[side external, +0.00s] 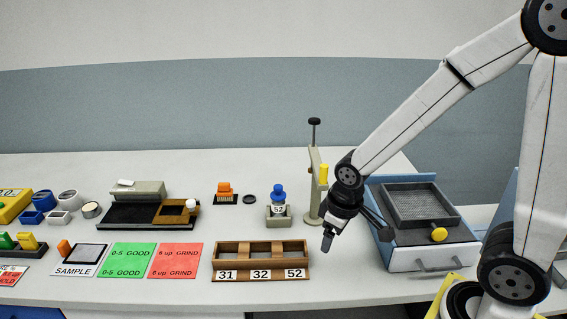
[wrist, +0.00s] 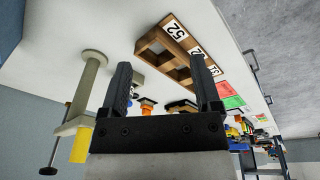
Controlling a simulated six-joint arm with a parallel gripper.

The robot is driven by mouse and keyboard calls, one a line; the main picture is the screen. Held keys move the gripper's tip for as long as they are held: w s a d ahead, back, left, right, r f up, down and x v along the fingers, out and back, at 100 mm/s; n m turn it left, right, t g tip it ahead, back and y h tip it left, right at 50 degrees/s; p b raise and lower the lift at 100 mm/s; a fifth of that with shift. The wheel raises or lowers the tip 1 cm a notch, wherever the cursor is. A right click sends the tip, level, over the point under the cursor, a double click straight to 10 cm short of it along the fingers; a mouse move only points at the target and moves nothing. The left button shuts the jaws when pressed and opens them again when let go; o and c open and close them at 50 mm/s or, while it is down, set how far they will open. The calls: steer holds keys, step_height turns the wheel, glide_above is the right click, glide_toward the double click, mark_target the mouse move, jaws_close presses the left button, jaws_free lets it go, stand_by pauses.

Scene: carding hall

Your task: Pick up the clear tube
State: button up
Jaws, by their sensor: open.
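No plainly clear tube can be singled out. My gripper (side external: 328,240) is to the right of this container, pointing down, beside the grey stand and apart from the container. In the wrist view my gripper (wrist: 163,78) has its two fingers wide apart with nothing between them. The container is mostly hidden behind a finger there.
A wooden rack (side external: 261,247) marked 31, 32, 52 has empty slots, also in the wrist view (wrist: 151,37). A grey stand (side external: 313,190) with a yellow part (side external: 323,174) rises near my gripper. A blue-and-white box (side external: 402,262) is right. Green (side external: 126,261) and red (side external: 175,261) cards lie left.

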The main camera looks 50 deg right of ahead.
steer(key=w+d+f+n+g+h, duration=0.25)
steer(key=w+n+h, duration=0.35)
steer(key=w+n, duration=0.55)
steer(key=n+h, duration=0.5)
steer(key=h, duration=0.1)
glide_toward(282, 192)
steer(key=s+d, duration=0.2)
steer(key=shift+w+a+t+h, duration=0.15)
steer(key=shift+w+t+h, duration=0.45)
steer(key=shift+w+t, duration=0.05)
steer(key=shift+f, duration=0.1)
steer(key=shift+x, duration=1.3)
steer(key=shift+x, duration=2.65)
steer(key=shift+f, duration=0.1)
